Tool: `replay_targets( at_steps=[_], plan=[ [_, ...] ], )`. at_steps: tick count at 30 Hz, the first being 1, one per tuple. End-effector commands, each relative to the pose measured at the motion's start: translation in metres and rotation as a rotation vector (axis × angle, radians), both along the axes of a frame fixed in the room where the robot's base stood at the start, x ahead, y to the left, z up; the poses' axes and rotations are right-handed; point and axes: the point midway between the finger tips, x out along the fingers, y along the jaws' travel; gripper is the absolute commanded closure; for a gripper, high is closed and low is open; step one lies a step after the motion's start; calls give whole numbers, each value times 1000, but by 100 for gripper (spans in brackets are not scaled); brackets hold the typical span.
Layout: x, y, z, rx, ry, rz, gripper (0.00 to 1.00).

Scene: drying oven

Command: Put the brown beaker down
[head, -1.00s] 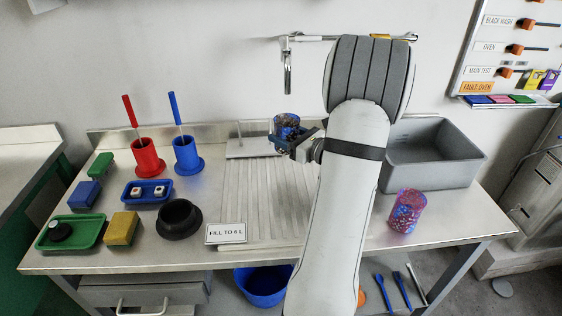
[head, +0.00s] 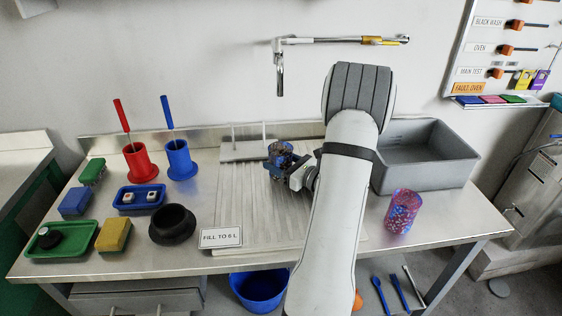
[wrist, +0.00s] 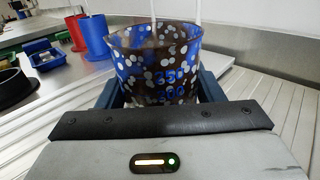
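The brown beaker (head: 280,148), dark brown with blue and white spots, is upright over the ribbed draining board (head: 240,190) in the head view. In the wrist view the beaker (wrist: 155,60) fills the middle, with blue volume marks on its near side. My gripper (head: 283,163) is shut on it, with a dark blue finger on each side of the wall. The beaker's base is hidden behind the gripper, so I cannot tell whether it touches the board.
A plate with upright pegs (head: 245,151) stands just behind. A grey sink (head: 425,172) and a pink-blue spotted beaker (head: 402,211) are to the right. A black ring-shaped holder (head: 174,225), red pot (head: 138,161) and blue pot (head: 180,160) are to the left. The board's left part is clear.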

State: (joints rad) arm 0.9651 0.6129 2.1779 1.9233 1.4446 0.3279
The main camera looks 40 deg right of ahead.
Motion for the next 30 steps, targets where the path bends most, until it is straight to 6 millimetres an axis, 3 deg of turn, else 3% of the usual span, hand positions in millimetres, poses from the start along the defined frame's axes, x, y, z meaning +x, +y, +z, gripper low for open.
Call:
replay_targets(
  at_steps=[8, 17, 30],
  plan=[
    [0, 0, 0, 0, 1, 1, 18],
    [0, 1, 6, 0, 1, 1, 18],
    [-65, -15, 3, 0, 1, -1, 18]
  ],
)
